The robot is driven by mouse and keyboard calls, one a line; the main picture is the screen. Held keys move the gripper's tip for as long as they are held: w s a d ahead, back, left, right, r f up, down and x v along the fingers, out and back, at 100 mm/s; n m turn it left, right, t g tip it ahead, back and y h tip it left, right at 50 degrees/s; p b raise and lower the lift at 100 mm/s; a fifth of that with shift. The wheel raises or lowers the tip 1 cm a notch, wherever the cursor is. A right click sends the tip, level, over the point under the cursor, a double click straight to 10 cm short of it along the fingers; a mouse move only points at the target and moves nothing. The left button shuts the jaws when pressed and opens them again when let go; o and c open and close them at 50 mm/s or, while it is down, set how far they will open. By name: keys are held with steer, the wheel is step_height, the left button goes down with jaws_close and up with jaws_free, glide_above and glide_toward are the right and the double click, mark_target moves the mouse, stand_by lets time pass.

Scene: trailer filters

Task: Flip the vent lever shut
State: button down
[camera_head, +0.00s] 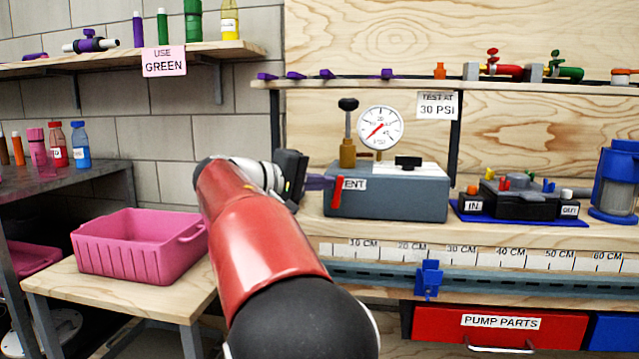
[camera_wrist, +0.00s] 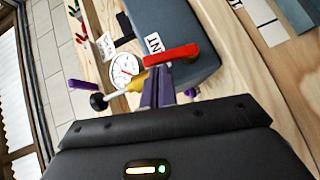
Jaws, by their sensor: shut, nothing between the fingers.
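The red vent lever (camera_head: 337,192) stands upright at the left end of the grey test box (camera_head: 405,207), beside the "VENT" label (camera_head: 354,184), which it partly covers. In the wrist view the lever (camera_wrist: 172,55) lies across the picture just ahead of the fingertips. My gripper (camera_head: 324,182) reaches in from the left with its purple fingers shut and empty. Its tips (camera_wrist: 160,78) are close to the lever; I cannot tell whether they touch it. The round gauge (camera_head: 380,128) and the black-knobbed handle (camera_head: 348,104) on a brass base stand on the box.
A blue tray with a black block (camera_head: 515,200) sits right of the box. A pink bin (camera_head: 140,250) stands on the low table at left. A shelf (camera_head: 400,84) with valves runs above. A ruler strip (camera_head: 480,256) and blue clip (camera_head: 429,279) line the bench front.

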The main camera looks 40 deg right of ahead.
mark_target(342, 182)
steer(key=shift+s, duration=0.1)
steer(key=s+d+m+t+y, duration=0.1)
steer(key=y, duration=0.1)
steer(key=s+d+r+m+t+y+p, duration=0.1)
steer(key=m+y, duration=0.1)
steer(key=shift+s+d+f+m+t+y+p, duration=0.3)
steer(key=shift+s+d+m+t+y+p, duration=0.15)
steer(key=shift+s+m+t+y, duration=0.4)
steer(key=shift+s+d+f+m+t+y, duration=0.25)
steer(key=shift+m+t+y, duration=0.25)
steer(key=shift+y, duration=0.15)
steer(key=shift+s+d+f+m+t+y, duration=0.15)
steer(key=shift+d+f+m+t+y, duration=0.1)
steer(key=shift+m+t+y, duration=0.25)
steer(key=shift+w, duration=0.1)
steer(key=shift+r, duration=0.15)
steer(key=shift+r+p, duration=0.75)
steer(key=shift+p, duration=0.05)
